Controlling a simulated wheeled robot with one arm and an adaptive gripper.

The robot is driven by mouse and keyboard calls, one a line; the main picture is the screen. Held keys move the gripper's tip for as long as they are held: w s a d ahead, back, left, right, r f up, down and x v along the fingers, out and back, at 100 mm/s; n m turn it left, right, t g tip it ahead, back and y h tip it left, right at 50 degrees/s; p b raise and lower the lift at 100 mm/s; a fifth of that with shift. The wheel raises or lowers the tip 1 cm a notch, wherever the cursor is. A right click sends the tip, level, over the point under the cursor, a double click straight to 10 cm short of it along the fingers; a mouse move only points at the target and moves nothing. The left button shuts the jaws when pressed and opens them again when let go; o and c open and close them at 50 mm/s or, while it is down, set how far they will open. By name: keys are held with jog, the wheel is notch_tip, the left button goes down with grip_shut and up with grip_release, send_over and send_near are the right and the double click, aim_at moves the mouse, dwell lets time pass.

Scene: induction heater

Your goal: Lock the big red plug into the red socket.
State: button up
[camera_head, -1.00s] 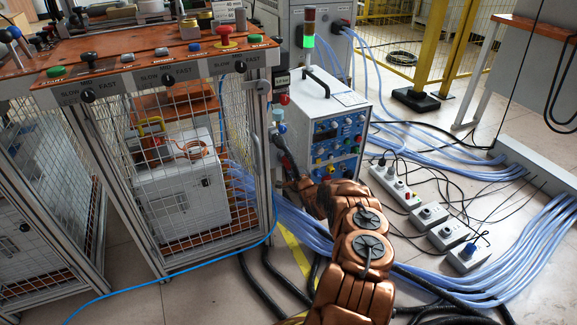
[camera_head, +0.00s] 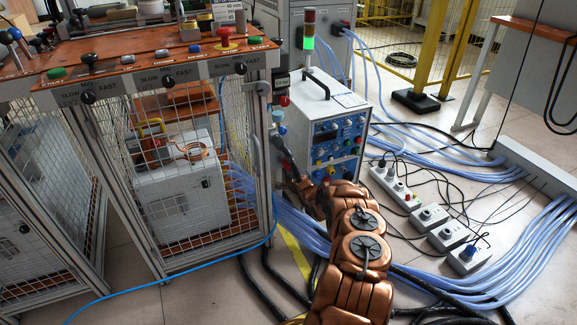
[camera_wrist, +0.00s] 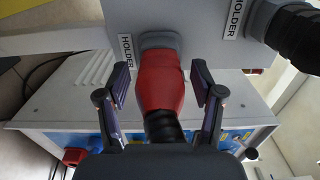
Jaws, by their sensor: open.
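The big red plug (camera_wrist: 160,85) sits in a grey holder (camera_wrist: 160,40) marked HOLDER in the wrist view, its black cable end toward me. My gripper (camera_wrist: 161,82) is open, with one finger on each side of the plug; gaps show between the fingers and the red body. In the head view my gripper (camera_head: 283,155) is small and dark, beside the left side of the white cabinet (camera_head: 310,105). A red round fitting (camera_head: 284,101) is on that side; I cannot tell surely whether it is the red socket. A red fitting (camera_wrist: 75,156) also shows at lower left in the wrist view.
A second, black plug (camera_wrist: 298,38) sits in the holder to the right. The caged workbench (camera_head: 180,150) stands close at left. Blue hoses (camera_head: 440,275), black cables and socket strips (camera_head: 430,218) cover the floor at right.

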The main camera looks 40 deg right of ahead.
dwell(0.5)
grip_shut()
dwell(0.4)
jog(key=shift+s, duration=0.15)
jog(key=shift+p+v, duration=1.3)
jog(key=shift+v, duration=1.55)
jog(key=shift+a, duration=0.1)
jog(key=shift+a, duration=0.1)
